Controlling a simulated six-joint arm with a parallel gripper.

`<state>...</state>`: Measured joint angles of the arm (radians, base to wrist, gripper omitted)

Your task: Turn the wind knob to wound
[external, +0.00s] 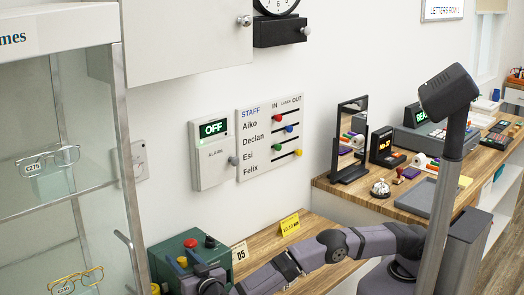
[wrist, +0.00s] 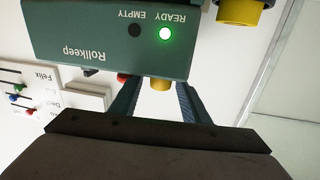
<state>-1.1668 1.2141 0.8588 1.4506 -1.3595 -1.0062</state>
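No label reading "wind" or "wound" is legible. A round clock (external: 276,3), cut off at the top edge in the external view, sits above a black box (external: 280,31) on the wall. A small grey knob (external: 306,31) is on the box's right side; its setting cannot be told. I cannot confirm it is the wind knob. My gripper (external: 208,280) is low at the green machine (external: 175,258), far below the clock. In the wrist view my gripper (wrist: 157,97) has its fingers apart, with nothing visibly held between them.
A glass case (external: 60,150) stands left. A white wall cabinet (external: 185,40) is beside the clock. The alarm panel (external: 213,150) and staff board (external: 270,138) hang below.

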